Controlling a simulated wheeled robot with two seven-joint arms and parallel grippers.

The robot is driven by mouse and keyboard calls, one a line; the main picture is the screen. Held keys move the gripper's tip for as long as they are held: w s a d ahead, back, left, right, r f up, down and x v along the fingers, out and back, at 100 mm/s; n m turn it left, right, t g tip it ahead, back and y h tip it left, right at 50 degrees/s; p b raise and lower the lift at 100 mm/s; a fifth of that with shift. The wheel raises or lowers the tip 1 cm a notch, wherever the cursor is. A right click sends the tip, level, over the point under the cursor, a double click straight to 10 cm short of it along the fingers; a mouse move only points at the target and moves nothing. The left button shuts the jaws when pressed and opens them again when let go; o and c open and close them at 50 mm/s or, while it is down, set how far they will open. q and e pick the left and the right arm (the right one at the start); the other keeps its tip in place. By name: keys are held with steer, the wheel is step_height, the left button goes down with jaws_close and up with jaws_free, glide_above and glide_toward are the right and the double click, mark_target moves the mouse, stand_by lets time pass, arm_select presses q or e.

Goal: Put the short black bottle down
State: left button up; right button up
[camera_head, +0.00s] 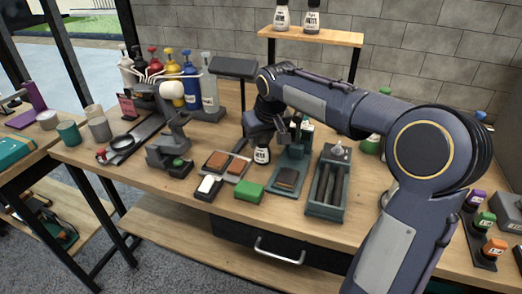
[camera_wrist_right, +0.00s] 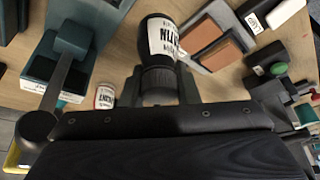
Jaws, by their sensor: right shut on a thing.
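The short black bottle (camera_head: 262,156) with a white label is under my right gripper (camera_head: 262,137) near the middle of the table, and it looks upright. In the right wrist view the bottle (camera_wrist_right: 161,38) has its dark neck between the two fingers of the gripper (camera_wrist_right: 161,88), which is shut on it. The gripper and wrist hide the bottle's top in the head view. Whether its base touches the wooden table (camera_head: 225,214) or hangs just above it, I cannot tell. My left gripper is not in view.
A tray with brown blocks (camera_head: 228,166) lies left of the bottle, and a green stand (camera_head: 292,166) is close on its right. A green block (camera_head: 249,193) is in front. A grey-green box (camera_head: 327,190) stands farther right.

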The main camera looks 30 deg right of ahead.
mark_target(261, 149)
steer(key=shift+w+d+f, duration=0.2)
steer(key=shift+w+f, duration=0.1)
steer(key=shift+f, duration=0.15)
steer(key=shift+w+d+f+b, duration=0.1)
steer(key=shift+w+f+b, duration=0.1)
steer(key=shift+f, duration=0.7)
steer(key=shift+w+f+b, duration=0.1)
steer(key=shift+f+b, duration=0.05)
steer(key=shift+f, duration=0.75)
steer(key=shift+f, duration=0.1)
steer(key=shift+f, duration=0.15)
steer(key=o, duration=1)
